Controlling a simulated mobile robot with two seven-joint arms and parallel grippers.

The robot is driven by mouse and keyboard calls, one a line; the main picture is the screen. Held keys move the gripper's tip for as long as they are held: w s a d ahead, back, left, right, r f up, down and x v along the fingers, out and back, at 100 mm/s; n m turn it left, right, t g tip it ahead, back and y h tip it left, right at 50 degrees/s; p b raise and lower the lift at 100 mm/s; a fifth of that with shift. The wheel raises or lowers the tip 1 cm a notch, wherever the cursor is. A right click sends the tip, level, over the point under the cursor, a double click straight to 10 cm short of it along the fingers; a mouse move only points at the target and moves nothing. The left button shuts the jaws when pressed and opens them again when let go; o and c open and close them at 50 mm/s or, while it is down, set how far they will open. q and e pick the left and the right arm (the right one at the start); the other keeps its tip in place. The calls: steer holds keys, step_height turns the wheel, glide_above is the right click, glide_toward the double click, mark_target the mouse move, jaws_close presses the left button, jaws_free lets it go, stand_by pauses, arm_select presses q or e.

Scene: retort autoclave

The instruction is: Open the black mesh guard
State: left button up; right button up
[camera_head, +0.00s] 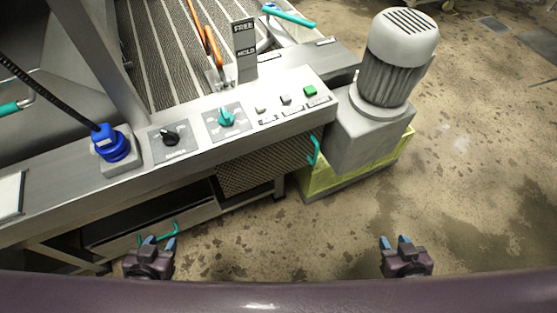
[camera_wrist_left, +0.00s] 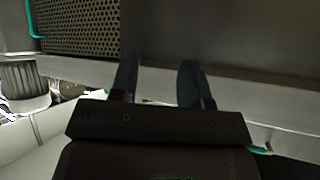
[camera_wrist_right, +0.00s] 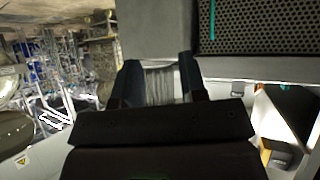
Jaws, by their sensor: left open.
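The black mesh guard (camera_head: 262,165) is a perforated panel below the control panel, at the middle of the head view, and looks shut. Its teal handle (camera_head: 314,151) stands at its right end. The mesh also shows at the upper left of the left wrist view (camera_wrist_left: 85,28) and upper right of the right wrist view (camera_wrist_right: 270,30), where the teal handle (camera_wrist_right: 212,20) is upright. My left gripper (camera_head: 158,243) is open and empty, low and left of the guard. My right gripper (camera_head: 396,243) is open and empty, to the right and nearer me. Neither touches the guard.
The control panel (camera_head: 190,150) with knobs and buttons runs above the guard. A grey motor (camera_head: 385,85) stands on a yellow-green base (camera_head: 350,175) at the right. A drawer (camera_head: 150,225) with a teal handle is at lower left. Open floor (camera_head: 470,200) lies to the right.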

steer(key=w+b, duration=0.2)
steer(key=w, duration=0.3)
steer(key=n+t+y+b, duration=0.4)
steer(key=n+y+b, duration=0.3)
steer(key=y, duration=0.4)
glide_above(314, 163)
steer(key=b, duration=0.1)
steer(key=shift+m, duration=0.5)
steer(key=f, duration=0.7)
steer(key=shift+w+f, duration=0.2)
steer(key=shift+w, duration=0.15)
arm_select(q)
step_height(314, 163, down, 9)
steer(key=g, duration=0.1)
steer(key=shift+s, duration=0.2)
